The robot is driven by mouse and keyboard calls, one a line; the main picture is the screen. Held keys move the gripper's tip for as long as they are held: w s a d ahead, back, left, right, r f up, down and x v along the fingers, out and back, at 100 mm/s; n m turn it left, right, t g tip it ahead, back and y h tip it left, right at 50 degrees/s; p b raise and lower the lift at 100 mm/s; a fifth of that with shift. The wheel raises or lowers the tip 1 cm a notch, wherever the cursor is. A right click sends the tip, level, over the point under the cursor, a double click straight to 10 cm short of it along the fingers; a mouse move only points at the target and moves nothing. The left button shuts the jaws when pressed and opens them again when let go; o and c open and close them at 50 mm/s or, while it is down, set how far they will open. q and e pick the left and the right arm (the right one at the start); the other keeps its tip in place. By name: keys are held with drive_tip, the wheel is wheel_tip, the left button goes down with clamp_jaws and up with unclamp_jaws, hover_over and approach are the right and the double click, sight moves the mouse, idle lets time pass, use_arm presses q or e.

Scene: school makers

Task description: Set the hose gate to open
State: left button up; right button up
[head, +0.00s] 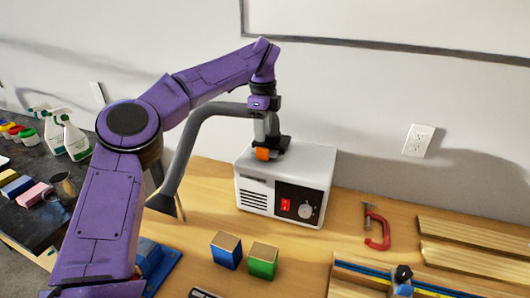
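A grey hose (188,145) arches up from a flared end at the left and runs behind my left gripper toward the white extractor box (258,167). An orange tab (262,154), which looks like the hose gate's handle, shows at the box's top, just under the gripper. My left gripper (275,143) points down over the top of the box, at or touching the tab. Its fingers are small, dark and partly hidden, so I cannot tell whether they grip it. The gate's body is mostly hidden. My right gripper is out of view.
The box front has a red switch (285,205) and a dial (306,211). Blue (226,254) and green (262,263) blocks stand in front. A red clamp (378,240) and wood strips (470,262) lie right. Spray bottles (73,138) stand left on a dark table.

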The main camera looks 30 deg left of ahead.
sight(262, 148)
use_arm(q)
wheel_tip(262, 148, down, 6)
drive_tip(key=shift+a+f+p, duration=0.1)
drive_tip(key=shift+f+p, duration=0.1)
drive_tip(key=shift+p, duration=0.15)
drive_tip(key=shift+f, duration=0.35)
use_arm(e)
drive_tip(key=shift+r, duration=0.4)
